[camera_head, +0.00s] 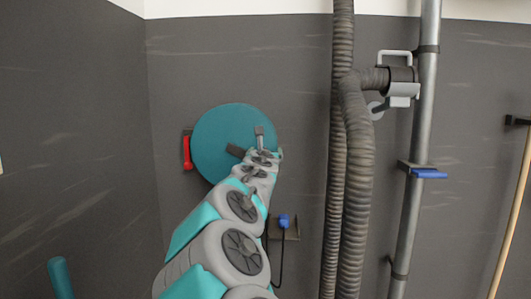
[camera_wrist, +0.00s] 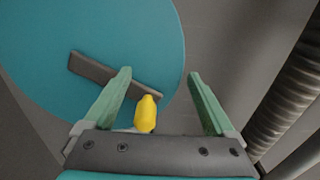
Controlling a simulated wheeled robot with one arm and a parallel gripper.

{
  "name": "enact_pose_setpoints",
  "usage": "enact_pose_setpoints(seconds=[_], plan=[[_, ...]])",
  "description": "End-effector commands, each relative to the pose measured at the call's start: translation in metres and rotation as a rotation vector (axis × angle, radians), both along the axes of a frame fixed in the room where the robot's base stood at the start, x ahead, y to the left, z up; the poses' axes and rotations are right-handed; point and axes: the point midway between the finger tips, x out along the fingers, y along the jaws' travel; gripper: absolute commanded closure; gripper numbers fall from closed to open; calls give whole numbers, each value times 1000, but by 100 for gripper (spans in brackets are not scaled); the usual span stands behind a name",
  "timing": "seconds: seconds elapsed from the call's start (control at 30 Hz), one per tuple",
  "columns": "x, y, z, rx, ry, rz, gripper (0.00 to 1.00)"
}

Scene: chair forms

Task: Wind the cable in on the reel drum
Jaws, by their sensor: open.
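The reel drum (camera_head: 212,140) is a round teal disc on the dark wall, and it fills the upper left of the wrist view (camera_wrist: 60,110). A dark grey crank bar (camera_wrist: 95,70) lies across its face, with a yellow knob (camera_wrist: 146,113) at its right end. My gripper (camera_wrist: 160,75) is open in front of the drum. The knob shows between the two green fingers, closer to the left one; I cannot tell whether it touches. In the head view my arm hides the knob and the drum's lower right. A black cable (camera_head: 281,262) hangs below a blue plug (camera_head: 284,220).
A red lever (camera_head: 187,152) sits at the drum's left edge. Thick ribbed hoses (camera_head: 356,170) and a grey metal pipe (camera_head: 412,200) with a blue handle (camera_head: 429,173) stand to the right. A wooden pole (camera_head: 511,220) leans at the far right. A teal post (camera_head: 60,278) stands lower left.

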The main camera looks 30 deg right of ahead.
Motion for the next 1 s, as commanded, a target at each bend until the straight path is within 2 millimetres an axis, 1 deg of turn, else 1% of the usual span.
enact_pose_setpoints(seconds=[0.07, 0.8, 1.0], plan=[[-4, 3, 1, -2, 0, 1, 10], [-70, 48, 1, -1, 0, 1, 10], [-82, 56, 1, -2, 0, 1, 10]])
